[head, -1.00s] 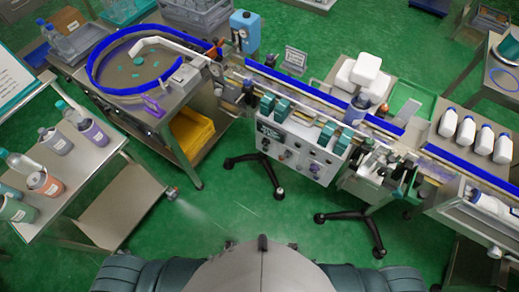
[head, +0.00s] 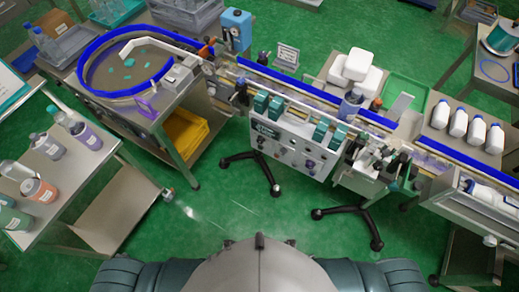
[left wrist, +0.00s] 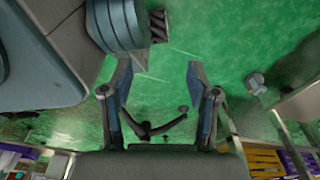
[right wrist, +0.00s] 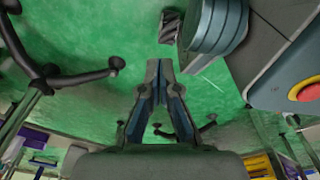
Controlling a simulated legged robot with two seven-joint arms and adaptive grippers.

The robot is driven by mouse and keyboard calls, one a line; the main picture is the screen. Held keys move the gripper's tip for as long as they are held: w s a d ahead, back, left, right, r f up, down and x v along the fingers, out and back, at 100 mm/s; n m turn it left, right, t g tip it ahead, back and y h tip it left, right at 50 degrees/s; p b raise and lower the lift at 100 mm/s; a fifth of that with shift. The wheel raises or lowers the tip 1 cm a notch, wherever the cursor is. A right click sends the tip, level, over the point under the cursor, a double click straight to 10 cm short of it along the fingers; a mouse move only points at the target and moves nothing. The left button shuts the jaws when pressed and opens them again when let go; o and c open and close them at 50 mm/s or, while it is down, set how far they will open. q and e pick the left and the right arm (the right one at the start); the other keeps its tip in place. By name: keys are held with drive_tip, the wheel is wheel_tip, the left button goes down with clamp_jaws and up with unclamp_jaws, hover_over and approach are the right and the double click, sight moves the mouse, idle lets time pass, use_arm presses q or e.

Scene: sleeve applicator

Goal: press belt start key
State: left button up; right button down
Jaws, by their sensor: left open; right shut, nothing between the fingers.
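The control panel (head: 290,151) is a pale box front with several small knobs and buttons, below the conveyor belt (head: 315,93) in the head view. Its keys are too small to tell which is the belt start key. Green units (head: 268,105) stand above the panel. Neither gripper shows in the head view. In the left wrist view my left gripper (left wrist: 158,68) is open and empty over the green floor. In the right wrist view my right gripper (right wrist: 160,66) is shut and empty over the floor. Both are away from the panel.
A round blue-rimmed table (head: 86,82) stands left of the panel, and a cart with bottles (head: 58,187) further left. White bottles (head: 458,124) stand at the right. Dark stand feet (head: 318,213) stick out below the panel. Green floor in front is clear.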

use_arm(q)
drive_tip(key=shift+a, duration=0.85)
use_arm(e)
drive_tip(key=shift+a, duration=0.7)
use_arm(q)
drive_tip(key=shift+d, duration=0.2)
